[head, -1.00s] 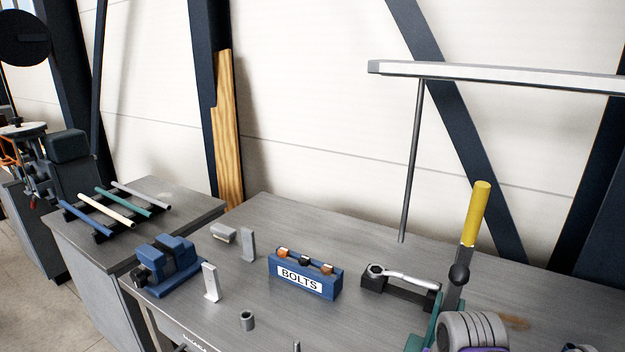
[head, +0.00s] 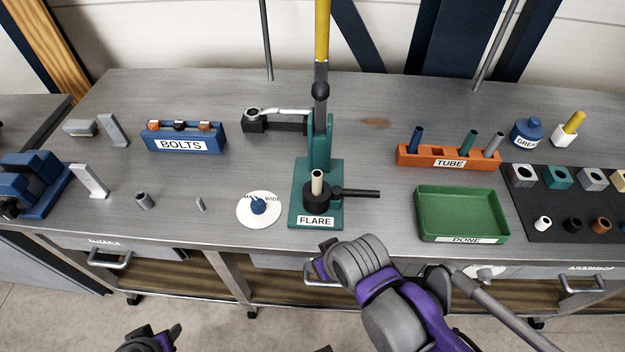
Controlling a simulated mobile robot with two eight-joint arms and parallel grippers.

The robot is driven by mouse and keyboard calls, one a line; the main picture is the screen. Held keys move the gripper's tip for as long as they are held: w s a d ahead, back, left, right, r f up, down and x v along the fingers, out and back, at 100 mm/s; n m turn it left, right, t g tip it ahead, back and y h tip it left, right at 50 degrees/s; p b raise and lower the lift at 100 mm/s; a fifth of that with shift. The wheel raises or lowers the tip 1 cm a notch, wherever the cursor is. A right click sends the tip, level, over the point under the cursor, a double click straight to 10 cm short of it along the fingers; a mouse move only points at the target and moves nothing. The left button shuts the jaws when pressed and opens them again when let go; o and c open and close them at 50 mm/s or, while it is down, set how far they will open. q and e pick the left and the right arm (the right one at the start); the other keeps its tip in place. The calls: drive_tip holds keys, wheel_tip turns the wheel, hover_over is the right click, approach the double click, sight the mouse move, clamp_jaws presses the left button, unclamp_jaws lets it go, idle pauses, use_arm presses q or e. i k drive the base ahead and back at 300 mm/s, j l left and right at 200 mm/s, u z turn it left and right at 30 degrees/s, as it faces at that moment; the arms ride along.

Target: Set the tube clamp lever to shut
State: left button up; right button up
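The green flare press (head: 320,150), labelled FLARE, stands mid-bench with its long yellow-topped lever (head: 322,50) upright. On its base is a round black tube clamp (head: 317,196) with a cream tube (head: 317,181) standing upright in it. The clamp's black lever (head: 358,193) points right, roughly level. I cannot tell from this whether the clamp grips the tube. My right gripper (head: 321,268) is in front of the bench edge, below the press and apart from the lever; my wrist mostly hides its fingers. My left gripper (head: 168,336) is low at the bottom left, partly cut off and far from the press.
A green DONE tray (head: 462,188) and an orange TUBE rack (head: 410,157) with several tubes lie right of the lever. A white dial (head: 259,209) is left of the base. A wrench (head: 285,112) lies behind it. A blue BOLTS holder (head: 190,141) stands farther left.

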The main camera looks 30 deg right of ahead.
sight(337, 193)
drive_tip(key=k+l+z, duration=0.1)
drive_tip(key=z, duration=0.25)
drive_tip(key=l+z, duration=0.1)
drive_tip(key=z, duration=0.25)
drive_tip(key=k+l+z, duration=0.1)
drive_tip(key=z, duration=0.25)
drive_tip(key=i+l+u, duration=0.1)
drive_tip(key=u, duration=0.45)
drive_tip(key=l, duration=0.1)
